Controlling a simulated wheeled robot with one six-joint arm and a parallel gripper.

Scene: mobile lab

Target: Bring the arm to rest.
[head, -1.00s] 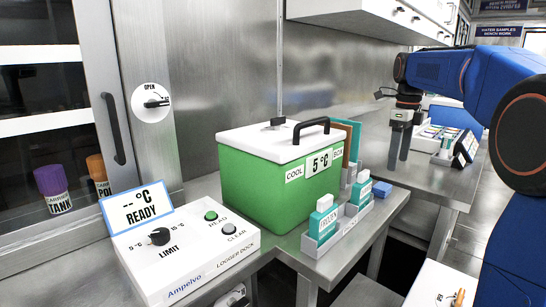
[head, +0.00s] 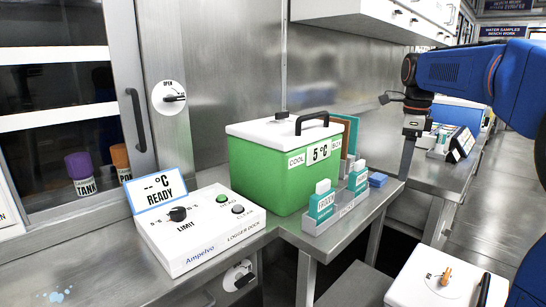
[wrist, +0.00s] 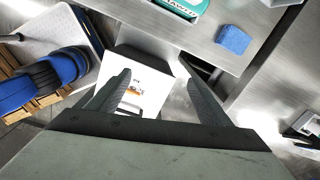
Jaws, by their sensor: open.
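My blue arm (head: 450,72) reaches in from the right edge of the head view, its last links hanging down. My gripper (head: 406,160) points down beside the right end of the bench. In the wrist view its two dark fingers (wrist: 157,95) are spread apart with nothing between them. Below them, farther down, lies a white panel (wrist: 133,98) with a small orange part. My gripper touches nothing that I can see.
A green cool box (head: 265,175) with a white lid stands on the steel bench. A rack (head: 345,212) of teal packs and a blue block (head: 377,180) sit right of it. A white logger dock (head: 198,228) is at left. The aisle floor (head: 480,190) at right is clear.

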